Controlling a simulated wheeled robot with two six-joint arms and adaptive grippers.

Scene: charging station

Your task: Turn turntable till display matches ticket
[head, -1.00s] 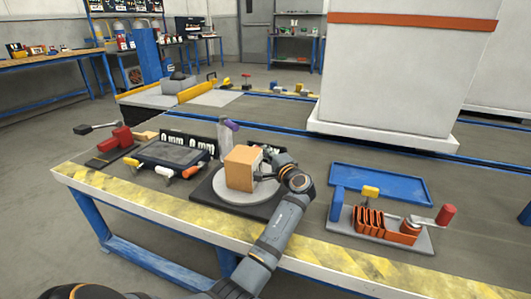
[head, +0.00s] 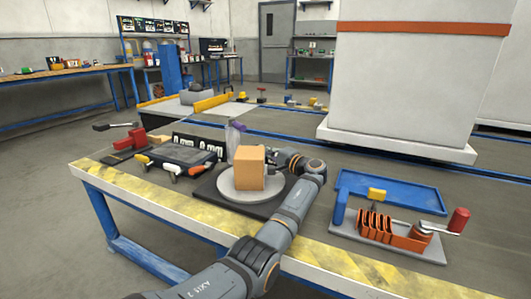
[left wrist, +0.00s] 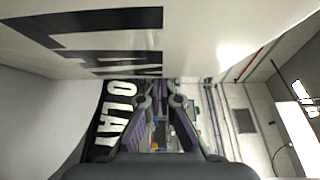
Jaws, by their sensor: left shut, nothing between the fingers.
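The round grey turntable (head: 226,193) sits on a dark base at the middle of the bench. A tan box (head: 250,170) stands upright on it. A black display with white characters (head: 198,147) stands behind and left; its reading is too small to be sure of. My left gripper (head: 273,158) is shut and empty at the box's far right side, close to it; contact is hidden. In the left wrist view its shut fingers (left wrist: 166,100) point past a pale surface with big black marks (left wrist: 110,45) and a black strip with white characters (left wrist: 113,120). I cannot pick out the ticket.
A dark grey device with orange and white handles (head: 180,155) and a red block (head: 130,139) are left of the turntable. A clear bottle with a purple top (head: 234,138) stands behind it. A blue tray (head: 400,190) and a crank fixture (head: 405,232) are to the right.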

